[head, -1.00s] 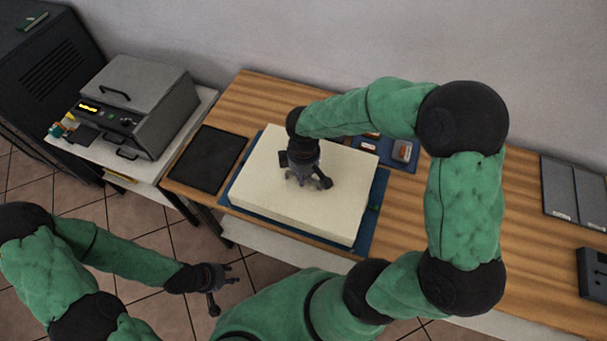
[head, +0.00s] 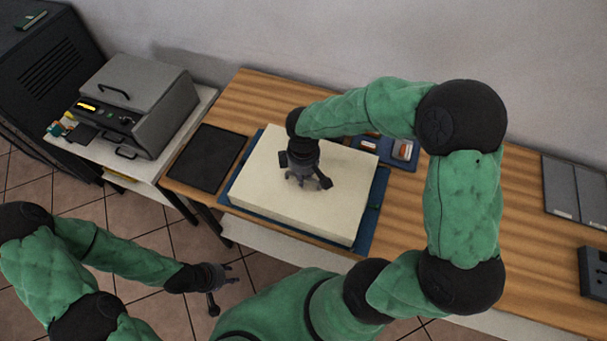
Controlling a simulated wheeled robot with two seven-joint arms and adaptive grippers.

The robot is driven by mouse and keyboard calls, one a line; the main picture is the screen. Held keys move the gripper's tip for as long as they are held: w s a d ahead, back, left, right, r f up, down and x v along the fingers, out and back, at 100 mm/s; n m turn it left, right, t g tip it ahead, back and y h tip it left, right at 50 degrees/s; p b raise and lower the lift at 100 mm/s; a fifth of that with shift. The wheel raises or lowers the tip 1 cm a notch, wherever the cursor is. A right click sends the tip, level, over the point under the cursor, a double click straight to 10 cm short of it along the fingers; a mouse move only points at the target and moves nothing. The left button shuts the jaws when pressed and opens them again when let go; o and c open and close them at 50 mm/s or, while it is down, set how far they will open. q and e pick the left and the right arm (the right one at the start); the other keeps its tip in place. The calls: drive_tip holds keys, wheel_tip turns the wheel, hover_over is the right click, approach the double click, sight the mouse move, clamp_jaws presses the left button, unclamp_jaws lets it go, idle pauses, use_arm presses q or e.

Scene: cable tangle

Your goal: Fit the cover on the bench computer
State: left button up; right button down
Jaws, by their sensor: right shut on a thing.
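The cream-coloured cover (head: 338,205) is a broad, box-shaped piece lying flat on the wooden bench, above a blue mat (head: 367,232). No other part of the bench computer shows, so I cannot tell how the cover sits on it. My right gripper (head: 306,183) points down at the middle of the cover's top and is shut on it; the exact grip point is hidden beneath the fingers. My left gripper (head: 222,287) hangs empty over the floor, in front of the bench and away from the cover. Its fingers appear spread.
A black flat mat (head: 206,159) lies left of the cover. A blue tray (head: 397,152) with small parts is behind it, partly hidden by my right arm. A grey machine (head: 146,100) stands on a side table at left. Grey panels (head: 575,187) and a dark box (head: 593,270) lie at right.

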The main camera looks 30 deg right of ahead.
drive_tip(key=shift+f, duration=0.1)
drive_tip(key=c, duration=1.1)
unclamp_jaws()
wheel_tip(320, 180, up, 12)
drive_tip(key=shift+r, duration=0.1)
wheel_tip(320, 180, up, 6)
drive_tip(key=p, duration=0.5)
drive_tip(key=shift+s, duration=0.1)
idle(0.5)
